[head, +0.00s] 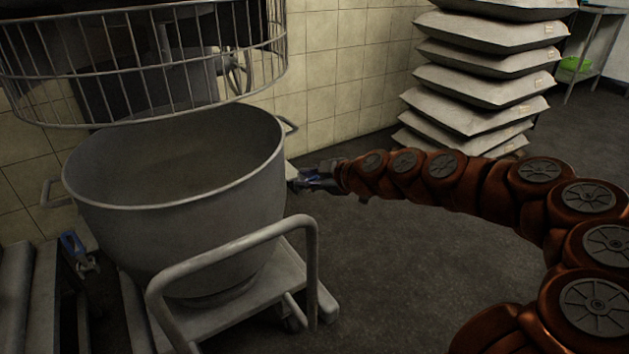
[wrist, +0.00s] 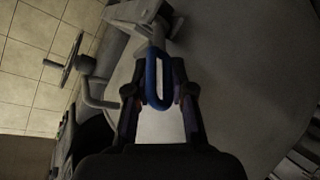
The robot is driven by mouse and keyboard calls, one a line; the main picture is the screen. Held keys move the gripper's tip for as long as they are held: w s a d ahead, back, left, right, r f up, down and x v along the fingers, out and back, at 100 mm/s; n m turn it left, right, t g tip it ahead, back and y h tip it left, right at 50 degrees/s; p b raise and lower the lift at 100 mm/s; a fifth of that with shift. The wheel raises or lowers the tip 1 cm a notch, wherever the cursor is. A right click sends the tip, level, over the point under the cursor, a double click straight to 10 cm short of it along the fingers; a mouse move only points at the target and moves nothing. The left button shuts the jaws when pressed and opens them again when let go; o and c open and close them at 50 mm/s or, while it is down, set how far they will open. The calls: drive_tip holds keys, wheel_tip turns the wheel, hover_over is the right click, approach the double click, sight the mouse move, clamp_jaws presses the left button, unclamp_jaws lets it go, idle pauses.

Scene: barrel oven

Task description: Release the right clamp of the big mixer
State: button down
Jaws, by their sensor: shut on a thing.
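The big mixer's grey bowl (head: 180,170) stands upright at the left in the head view; its curved side fills the right of the wrist view (wrist: 255,80). The right clamp has a blue loop handle (wrist: 158,78), in the middle of the wrist view. My gripper (wrist: 160,100) is closed around this blue handle, with a dark finger on each side. In the head view my gripper (head: 312,180) is at the bowl's right side and hides most of the clamp. Another blue-handled clamp (head: 72,244) shows at the left of the bowl.
A wire guard (head: 150,65) hangs above the bowl. A wheeled trolley with a grey tube handle (head: 235,245) is under and in front of the bowl. A stack of sacks (head: 480,85) stands at the back right. The floor (head: 400,265) right of the trolley is clear.

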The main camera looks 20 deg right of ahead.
idle(0.3)
drive_tip(key=c, duration=1)
unclamp_jaws()
drive_tip(key=shift+s+d, duration=0.1)
drive_tip(key=v, duration=1.2)
